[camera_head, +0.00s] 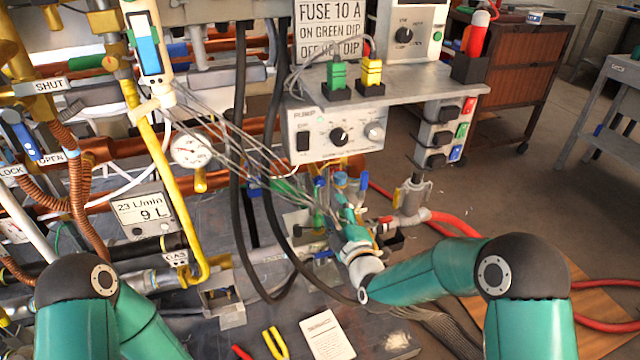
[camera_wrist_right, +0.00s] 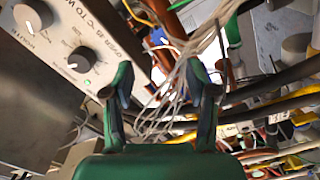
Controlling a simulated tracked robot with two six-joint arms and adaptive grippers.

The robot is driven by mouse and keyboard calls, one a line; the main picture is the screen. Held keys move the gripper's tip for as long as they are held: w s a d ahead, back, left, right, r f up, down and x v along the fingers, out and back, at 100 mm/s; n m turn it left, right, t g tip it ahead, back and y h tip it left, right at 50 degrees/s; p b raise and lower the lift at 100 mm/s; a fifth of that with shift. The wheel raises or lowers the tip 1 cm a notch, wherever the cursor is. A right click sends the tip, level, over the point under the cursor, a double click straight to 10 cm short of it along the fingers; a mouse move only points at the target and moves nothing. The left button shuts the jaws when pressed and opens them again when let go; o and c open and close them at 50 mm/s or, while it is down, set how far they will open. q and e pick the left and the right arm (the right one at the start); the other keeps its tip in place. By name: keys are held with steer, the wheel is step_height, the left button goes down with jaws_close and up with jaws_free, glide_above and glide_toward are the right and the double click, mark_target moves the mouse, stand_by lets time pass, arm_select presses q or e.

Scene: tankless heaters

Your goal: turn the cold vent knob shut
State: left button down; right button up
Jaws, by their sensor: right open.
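I cannot tell for sure which part is the cold vent knob. Small blue parts (camera_head: 363,182) show in the head view among the fittings under the pump box, close to my right gripper (camera_head: 334,205). In the right wrist view a blue part (camera_wrist_right: 158,38) shows beyond the fingers, partly behind pale wires. My right gripper also shows there (camera_wrist_right: 160,80), with its two fingers spread apart. Pale wires pass behind and between the fingers, and nothing is clearly gripped. My left gripper is out of view; only my left arm shows at the lower left.
The grey pump box (camera_head: 335,132) with dials hangs above the right gripper. Black hoses (camera_head: 240,130) and loose wires (camera_head: 222,130) run to its left. A red hose (camera_head: 450,222) lies to its right. Yellow pliers (camera_head: 275,343) and a white booklet (camera_head: 327,335) lie below.

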mark_target(321, 185)
steer(key=x, duration=1.2)
steer(key=shift+w+f, duration=0.1)
jaws_close()
steer(key=shift+b, duration=0.3)
